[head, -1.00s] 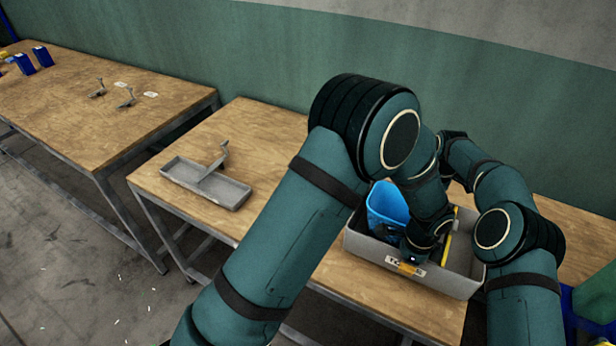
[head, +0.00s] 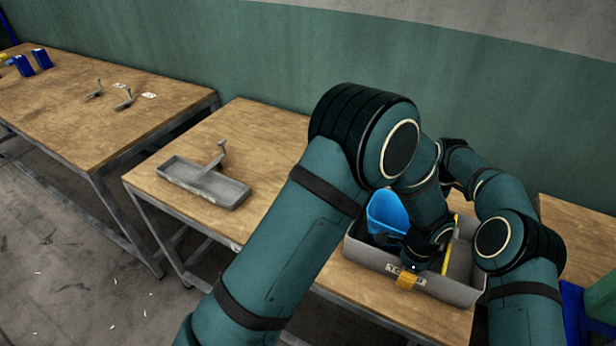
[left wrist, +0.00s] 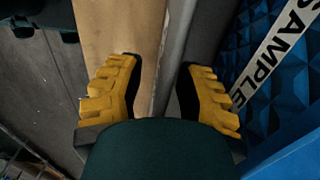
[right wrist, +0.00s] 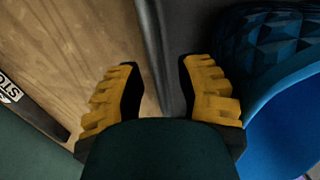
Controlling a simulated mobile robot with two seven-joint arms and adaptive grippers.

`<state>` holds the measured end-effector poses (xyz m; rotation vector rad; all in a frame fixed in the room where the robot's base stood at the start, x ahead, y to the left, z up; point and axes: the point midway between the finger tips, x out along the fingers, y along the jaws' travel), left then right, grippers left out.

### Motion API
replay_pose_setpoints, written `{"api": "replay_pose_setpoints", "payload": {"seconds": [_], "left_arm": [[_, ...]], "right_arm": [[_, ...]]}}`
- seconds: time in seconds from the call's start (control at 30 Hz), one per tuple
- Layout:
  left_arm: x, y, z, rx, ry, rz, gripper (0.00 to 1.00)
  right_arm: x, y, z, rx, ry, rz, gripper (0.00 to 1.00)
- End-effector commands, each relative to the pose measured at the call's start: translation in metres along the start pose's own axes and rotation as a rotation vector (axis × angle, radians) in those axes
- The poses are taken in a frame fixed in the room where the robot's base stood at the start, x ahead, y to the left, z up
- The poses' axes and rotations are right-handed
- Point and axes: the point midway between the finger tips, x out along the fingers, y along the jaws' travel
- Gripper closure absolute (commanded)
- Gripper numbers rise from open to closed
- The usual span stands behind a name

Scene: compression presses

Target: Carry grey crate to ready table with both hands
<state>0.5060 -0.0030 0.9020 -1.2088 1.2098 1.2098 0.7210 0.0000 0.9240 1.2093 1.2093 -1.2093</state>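The grey crate (head: 452,291) stands on a wooden table in the head view, with a blue bin (head: 386,214) and a yellow item (head: 449,243) inside. My left gripper (head: 407,281) is at the crate's near wall, beside its white label. In the left wrist view, the left gripper's yellow fingers (left wrist: 160,88) stand apart on either side of the grey wall. In the right wrist view, my right gripper's fingers (right wrist: 157,88) also stand apart astride a grey crate wall. The right gripper is hidden behind my arms in the head view.
A shallow grey tray (head: 203,183) with a lever-like part lies on the same table's left side. Another table (head: 80,105) at the left holds small metal parts and blue bins. A green and blue object (head: 590,310) is at the right edge. A wall runs behind.

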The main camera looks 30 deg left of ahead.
Motion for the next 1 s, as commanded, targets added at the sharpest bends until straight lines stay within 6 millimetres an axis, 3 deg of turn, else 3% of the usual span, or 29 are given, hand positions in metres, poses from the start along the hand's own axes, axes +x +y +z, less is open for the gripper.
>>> {"api": "replay_pose_setpoints", "payload": {"seconds": [0.37, 0.8, 1.0], "left_arm": [[-0.008, -0.001, 0.000, 0.000, 0.002, -0.002, 0.66], [-0.089, -0.001, 0.000, 0.000, 0.003, -0.005, 0.66], [-0.114, 0.000, 0.000, 0.000, 0.001, -0.002, 0.66]], "right_arm": [[0.000, 0.000, 0.000, 0.000, 0.000, 0.000, 0.66], [0.000, 0.000, 0.000, 0.000, 0.000, 0.000, 0.66], [0.000, 0.000, 0.000, 0.000, 0.000, 0.000, 0.66]]}}
